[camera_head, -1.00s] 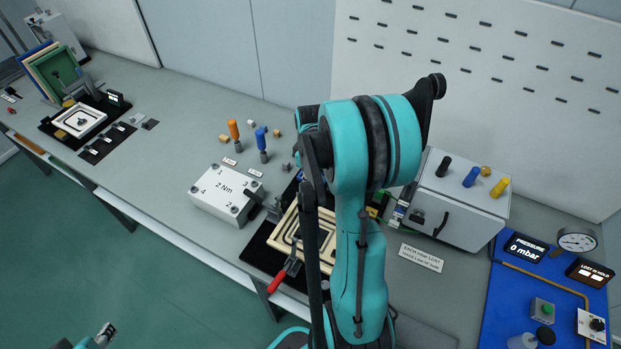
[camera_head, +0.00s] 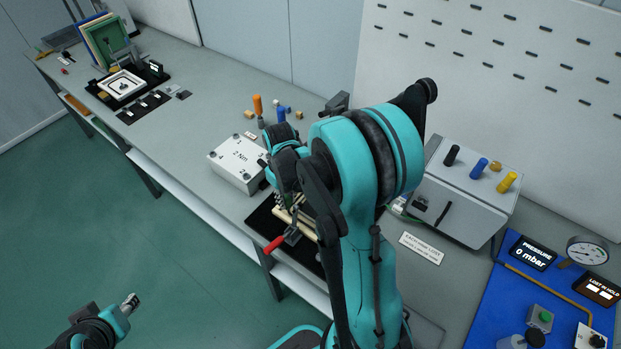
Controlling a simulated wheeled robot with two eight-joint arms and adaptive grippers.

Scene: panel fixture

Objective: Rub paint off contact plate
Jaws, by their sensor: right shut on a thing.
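My right arm fills the middle of the head view and bends at a large teal elbow. Its wrist hangs over the bench just right of the white "2 Nm" block (camera_head: 238,160). My right gripper (camera_head: 283,180) is mostly hidden by the wrist and arm. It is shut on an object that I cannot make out. Below it is a black fixture base (camera_head: 262,222) with a cream ridged frame (camera_head: 296,218) and a red-handled clamp (camera_head: 274,244). My arm covers much of this frame. I cannot pick out the contact plate or any paint. Part of my left arm shows at lower left, away from the bench.
Orange (camera_head: 258,103) and blue (camera_head: 281,114) handled tools stand behind the block. A grey box with coloured knobs (camera_head: 465,195) stands right of my arm. A blue pressure panel (camera_head: 500,300) is at far right. A white square frame (camera_head: 121,85) lies at far left. The bench between is fairly clear.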

